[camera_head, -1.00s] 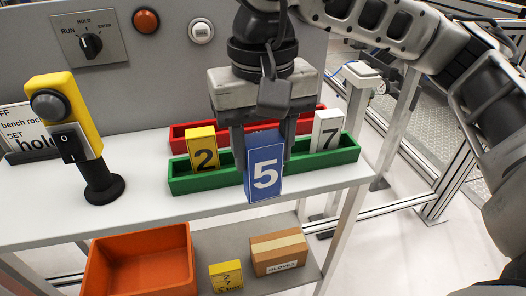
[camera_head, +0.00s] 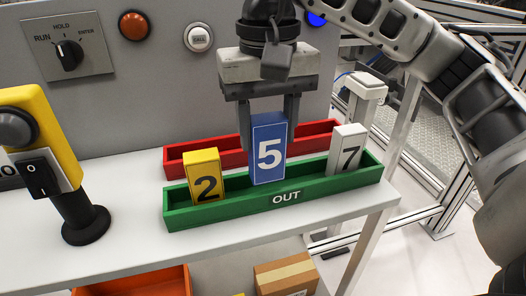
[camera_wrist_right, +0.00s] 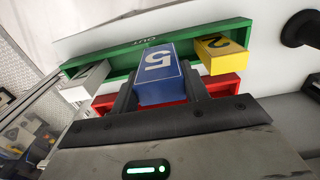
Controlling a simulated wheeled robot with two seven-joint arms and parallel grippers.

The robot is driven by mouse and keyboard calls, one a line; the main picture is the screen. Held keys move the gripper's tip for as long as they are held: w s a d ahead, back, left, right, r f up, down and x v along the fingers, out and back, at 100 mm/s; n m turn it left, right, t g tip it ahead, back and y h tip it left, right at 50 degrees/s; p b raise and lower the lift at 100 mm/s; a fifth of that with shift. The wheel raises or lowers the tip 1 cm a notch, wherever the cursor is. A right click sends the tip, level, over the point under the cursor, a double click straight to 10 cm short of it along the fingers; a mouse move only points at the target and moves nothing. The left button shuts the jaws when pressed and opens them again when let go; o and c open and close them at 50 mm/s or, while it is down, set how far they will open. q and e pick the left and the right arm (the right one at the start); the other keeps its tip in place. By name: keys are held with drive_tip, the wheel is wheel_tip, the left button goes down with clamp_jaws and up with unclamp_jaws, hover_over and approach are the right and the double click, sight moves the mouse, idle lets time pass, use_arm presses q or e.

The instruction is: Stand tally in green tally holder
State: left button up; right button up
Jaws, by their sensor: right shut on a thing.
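My right gripper (camera_head: 268,125) is shut on a blue tally (camera_head: 268,150) marked 5, which it holds upright. The blue tally is over the middle of the green tally holder (camera_head: 285,198), which is marked OUT. Its lower end seems to be at the holder's opening; I cannot tell whether it touches the bottom. A yellow tally (camera_head: 203,176) marked 2 stands at the left of the holder and a white tally (camera_head: 346,151) marked 7 at its right. The right wrist view also shows the blue tally (camera_wrist_right: 159,72) between the fingers. My left gripper is not in view.
A red holder (camera_head: 180,160) lies right behind the green one. A yellow switch post (camera_head: 50,150) stands at the left of the white bench (camera_head: 130,235). A grey panel (camera_head: 130,95) with a knob and buttons rises behind. An orange bin (camera_head: 140,284) is below.

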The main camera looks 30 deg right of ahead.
sight(263, 152)
drive_tip(key=shift+w+d+f, duration=0.1)
drive_tip(key=shift+w+f, duration=0.6)
drive_tip(key=shift+f, duration=0.05)
wheel_tip(263, 152, down, 4)
drive_tip(key=shift+w+r, duration=0.15)
drive_tip(key=shift+r, duration=0.1)
drive_tip(key=shift+f+b, duration=0.3)
drive_tip(key=shift+b, duration=0.1)
drive_tip(key=o, duration=1)
drive_tip(key=shift+r, duration=0.1)
